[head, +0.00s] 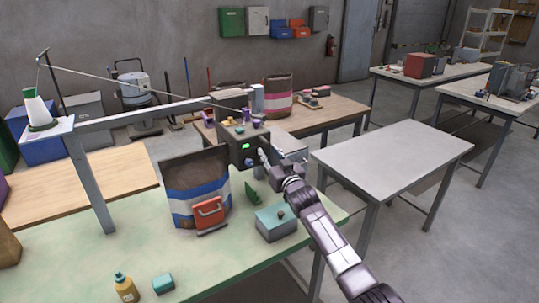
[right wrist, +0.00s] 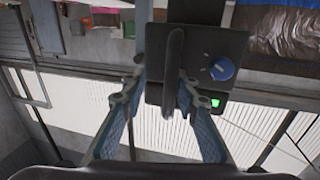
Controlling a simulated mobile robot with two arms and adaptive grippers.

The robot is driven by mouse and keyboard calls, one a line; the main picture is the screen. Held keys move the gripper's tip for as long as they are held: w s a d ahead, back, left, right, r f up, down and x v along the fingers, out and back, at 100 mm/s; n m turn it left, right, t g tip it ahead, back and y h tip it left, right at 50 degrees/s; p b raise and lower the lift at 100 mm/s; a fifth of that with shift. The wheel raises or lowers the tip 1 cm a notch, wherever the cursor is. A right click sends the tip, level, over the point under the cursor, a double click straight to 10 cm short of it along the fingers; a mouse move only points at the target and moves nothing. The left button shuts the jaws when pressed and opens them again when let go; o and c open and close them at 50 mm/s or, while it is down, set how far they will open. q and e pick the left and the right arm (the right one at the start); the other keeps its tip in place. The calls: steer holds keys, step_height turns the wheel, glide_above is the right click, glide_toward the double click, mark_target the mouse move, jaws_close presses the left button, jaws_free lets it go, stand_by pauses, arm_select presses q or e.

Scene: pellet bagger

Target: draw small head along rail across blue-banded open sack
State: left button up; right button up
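The small head (head: 243,146), a dark box with a green light, sits at the right end of the grey rail (head: 150,109). It also shows in the right wrist view (right wrist: 215,55) with a blue knob and a dark upright handle (right wrist: 172,75). The blue-banded sack (head: 185,176) stands on the green table, left of the head and below the rail; its inside is hidden. My right gripper (head: 268,157) is at the head's right side. In the right wrist view its fingers (right wrist: 160,85) are apart, either side of the handle; contact is unclear. My left gripper is out of view.
A red holder (head: 208,213) stands before the sack. A teal-topped box (head: 277,223), yellow bottle (head: 125,288) and teal block (head: 163,283) are on the green table (head: 85,265). A thread cone (head: 38,108) stands at the left. A bare grey table (head: 395,150) stands right.

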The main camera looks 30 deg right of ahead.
steer(key=shift+f, duration=0.15)
steer(key=s+a, duration=0.2)
steer(key=s, duration=1)
steer(key=shift+w, duration=0.1)
